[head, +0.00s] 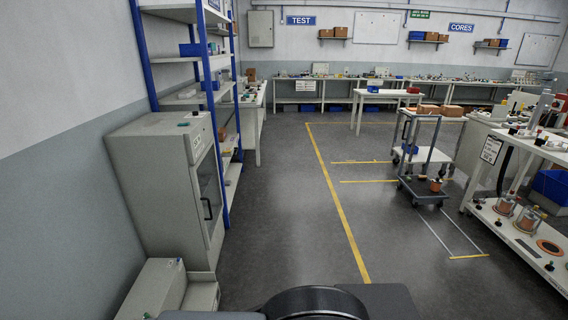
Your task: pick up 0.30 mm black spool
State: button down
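I cannot make out a spool marked 0.30 mm black; any labels are too small to read. Copper-coloured spools (505,206) stand on the lower shelf of the white bench at the right. Another copper-coloured spool or pot-like item (436,185) sits on the lower deck of the cart. Small dark items (548,266) lie along the front of that lower shelf, too small to identify. My gripper is not in view; only dark parts of my own body show at the bottom edge.
A grey cabinet (165,190) and a blue-posted shelf rack (208,90) line the left wall. A cart (424,155) stands right of centre, before the right bench (490,150). A white table (385,96) and long benches stand farther back. The middle floor (285,200) is clear.

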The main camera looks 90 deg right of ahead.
aim_at(435, 183)
jog(key=z, duration=0.35)
jog(key=k, duration=0.5)
jog(key=z, duration=0.95)
jog(key=k, duration=0.75)
jog(key=z, duration=1.7)
jog(key=i, duration=1.1)
jog(key=z, duration=1.5)
jog(key=i, duration=1.3)
jog(key=z, duration=0.3)
jog(key=i, duration=2.55)
jog(key=u, duration=0.95)
jog(key=i, duration=1.7)
jog(key=u, duration=0.75)
